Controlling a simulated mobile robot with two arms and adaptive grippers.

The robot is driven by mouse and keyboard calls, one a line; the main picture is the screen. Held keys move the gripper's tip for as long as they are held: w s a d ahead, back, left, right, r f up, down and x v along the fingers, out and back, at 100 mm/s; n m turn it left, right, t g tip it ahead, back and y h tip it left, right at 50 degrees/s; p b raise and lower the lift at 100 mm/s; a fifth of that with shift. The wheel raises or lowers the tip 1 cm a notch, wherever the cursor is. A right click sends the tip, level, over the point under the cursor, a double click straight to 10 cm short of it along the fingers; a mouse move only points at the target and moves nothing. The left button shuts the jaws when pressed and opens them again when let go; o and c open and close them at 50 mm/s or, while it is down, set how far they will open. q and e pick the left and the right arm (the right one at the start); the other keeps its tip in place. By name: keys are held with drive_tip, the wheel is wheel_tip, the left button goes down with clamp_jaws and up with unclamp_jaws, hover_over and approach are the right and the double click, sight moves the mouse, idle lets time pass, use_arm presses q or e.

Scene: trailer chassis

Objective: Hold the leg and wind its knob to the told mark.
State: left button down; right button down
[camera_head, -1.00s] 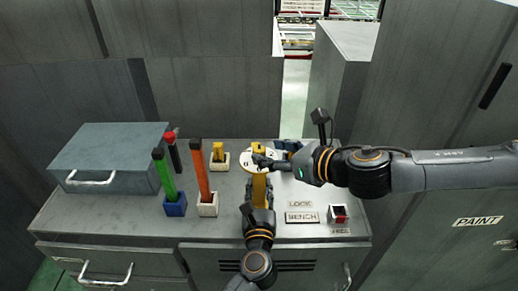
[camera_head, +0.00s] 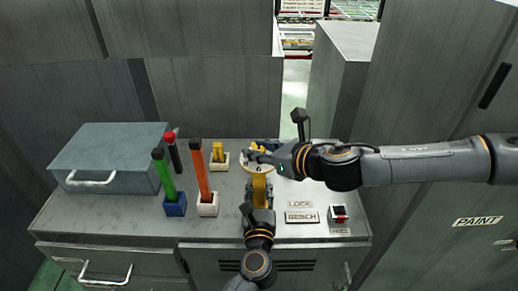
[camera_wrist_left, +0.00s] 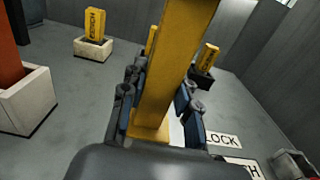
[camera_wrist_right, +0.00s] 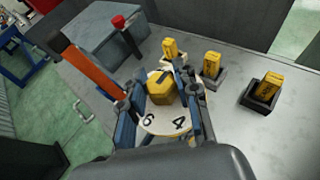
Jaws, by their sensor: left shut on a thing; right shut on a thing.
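The yellow leg (camera_head: 259,188) stands upright on the bench, with a white numbered dial (camera_wrist_right: 165,121) near its top and a yellow knob (camera_wrist_right: 161,90) above the dial. My left gripper (camera_head: 257,203) is shut on the leg's shaft; in the left wrist view its fingers (camera_wrist_left: 157,112) flank the leg. My right gripper (camera_head: 262,157) is shut on the knob from the right; its fingers (camera_wrist_right: 160,98) straddle the knob in the right wrist view. The digits 6 and 4 show on the dial's near side. The rest of the dial is hidden by the knob and fingers.
Green (camera_head: 164,175) and orange (camera_head: 201,172) posts stand in holders to the left, near a grey case (camera_head: 112,150). A small yellow block (camera_head: 218,152) sits behind.

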drive_tip(key=shift+m+t+h, duration=0.3)
drive_tip(key=shift+m+h, duration=0.1)
drive_tip(key=m+t+h, duration=0.2)
drive_tip(key=m+h, duration=0.1)
drive_tip(key=shift+a+m+h, duration=0.15)
drive_tip(key=shift+m+h, duration=0.15)
drive_tip(key=m+t+h, duration=0.1)
drive_tip(key=m+h, duration=0.4)
drive_tip(key=h, duration=0.1)
drive_tip(key=shift+m, duration=0.3)
drive_tip(key=m+g+h, duration=0.1)
drive_tip(key=m+h, duration=0.1)
drive_tip(key=h, duration=0.1)
drive_tip(key=m+h, duration=0.3)
drive_tip(key=shift+g+h, duration=0.3)
drive_tip(key=shift+g, duration=0.1)
drive_tip(key=shift+f+m+g+h, duration=0.15)
drive_tip(key=shift+m+g+h, duration=1)
drive_tip(key=shift+m, duration=0.45)
drive_tip(key=shift+m+h, duration=0.25)
drive_tip(key=shift+m, duration=0.05)
drive_tip(key=shift+s+f+g, duration=0.1)
drive_tip(key=shift+s+g, duration=0.05)
drive_tip(key=shift+g, duration=0.1)
